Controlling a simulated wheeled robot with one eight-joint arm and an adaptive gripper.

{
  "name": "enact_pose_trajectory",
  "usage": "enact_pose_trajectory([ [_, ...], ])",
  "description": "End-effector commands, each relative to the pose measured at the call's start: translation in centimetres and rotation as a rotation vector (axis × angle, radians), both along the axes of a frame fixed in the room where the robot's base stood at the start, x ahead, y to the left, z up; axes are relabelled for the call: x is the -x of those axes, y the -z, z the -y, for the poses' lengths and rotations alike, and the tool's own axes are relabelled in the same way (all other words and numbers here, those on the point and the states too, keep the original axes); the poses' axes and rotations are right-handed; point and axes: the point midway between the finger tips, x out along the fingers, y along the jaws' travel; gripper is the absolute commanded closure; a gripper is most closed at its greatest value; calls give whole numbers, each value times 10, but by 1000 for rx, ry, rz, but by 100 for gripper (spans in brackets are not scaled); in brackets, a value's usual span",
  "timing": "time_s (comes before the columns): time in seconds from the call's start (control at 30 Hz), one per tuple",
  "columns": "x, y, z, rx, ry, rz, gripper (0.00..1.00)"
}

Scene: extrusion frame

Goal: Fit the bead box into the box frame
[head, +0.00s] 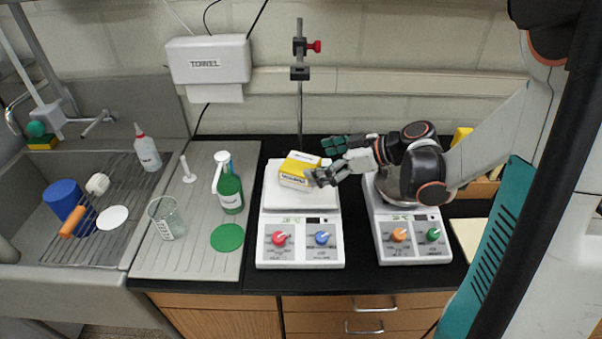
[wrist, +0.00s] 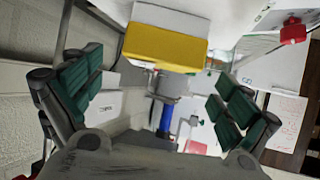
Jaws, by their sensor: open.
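A yellow and white box (head: 299,170), which looks like the bead box, is on the white top plate of the left stirrer. It sits turned at an angle. In the wrist view the box (wrist: 165,47) shows its yellow side and white face, ahead of my gripper and between the lines of its two fingers. My gripper (head: 326,161) is open and empty, just right of the box; its green-padded fingers are spread wide in the wrist view (wrist: 158,98). I cannot tell whether a fingertip touches the box. I cannot make out a box frame in either view.
The left stirrer (head: 300,233) has red and blue knobs; a clamp stand (head: 299,100) rises behind it. A second stirrer (head: 412,243) is under my arm. A green bottle (head: 230,192) and glass beaker (head: 166,217) stand left, beside the sink. The black front counter strip is clear.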

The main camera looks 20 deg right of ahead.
Motion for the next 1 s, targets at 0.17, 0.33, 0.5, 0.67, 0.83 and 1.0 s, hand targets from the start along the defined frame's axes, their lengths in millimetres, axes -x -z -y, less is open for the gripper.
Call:
enact_pose_trajectory([
  [0.17,-5,5,-7,0,-1,0,3],
  [0.33,-13,12,-17,-1,-2,-1,3],
  [0.5,-28,25,-34,0,-3,0,3],
  [0.67,-35,29,-41,0,-1,0,3],
  [0.83,-35,28,-41,-1,0,-1,3],
  [1.0,-34,28,-41,-1,0,-1,42],
])
